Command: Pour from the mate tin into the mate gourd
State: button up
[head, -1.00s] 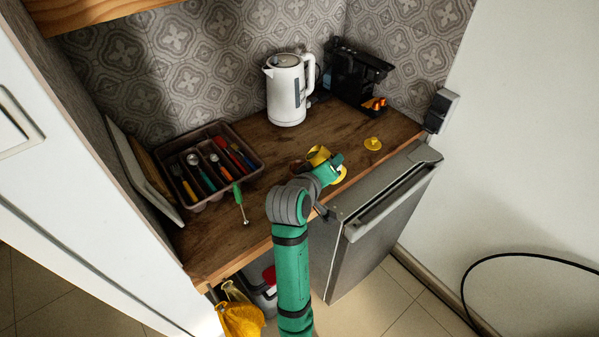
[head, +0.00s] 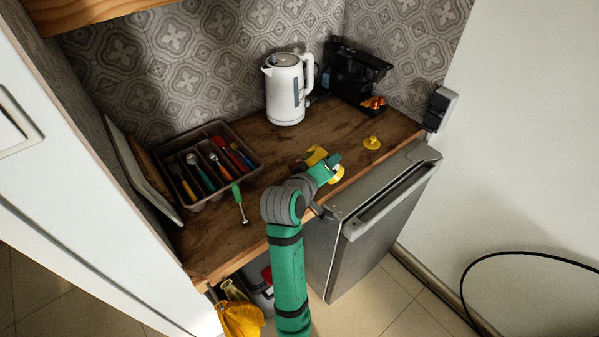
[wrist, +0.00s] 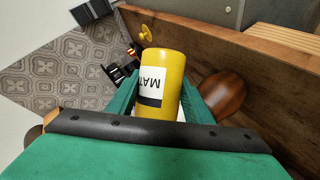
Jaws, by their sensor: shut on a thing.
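The yellow mate tin (head: 316,154) is held above the counter near its front edge, tilted. The brown, rounded mate gourd (wrist: 222,93) stands beside the tin in the wrist view, partly hidden by a finger. In the head view, the gourd (head: 297,167) is mostly hidden behind my arm and the tin. The tin's mouth and contents cannot be made out.
A yellow lid (head: 372,142) lies on the counter to the right. A white kettle (head: 285,92) and a black machine (head: 352,78) stand at the back. A cutlery tray (head: 252,150) and a green-handled utensil (head: 237,196) lie left. The counter (head: 350,118) is clear before the kettle.

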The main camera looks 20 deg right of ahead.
jog(key=shift+d, duration=0.15)
jog(key=shift+s+d, duration=0.1)
jog(key=shift+d, duration=0.1)
jog(key=shift+w+a, duration=0.2)
jog(key=shift+s+d, duration=0.3)
jog(key=shift+d, duration=0.05)
jog(key=shift+w+a+f, duration=0.1)
jog(key=shift+w+a, duration=0.2)
jog(key=shift+a, duration=0.2)
jog(key=shift+s+d, duration=0.25)
jog(key=shift+d, duration=0.05)
jog(key=shift+w+n, duration=0.1)
jog(key=shift+n, duration=0.2)
jog(key=shift+a+f+p, duration=0.1)
jog(key=shift+a+p, duration=0.05)
jog(key=shift+p, duration=0.2)
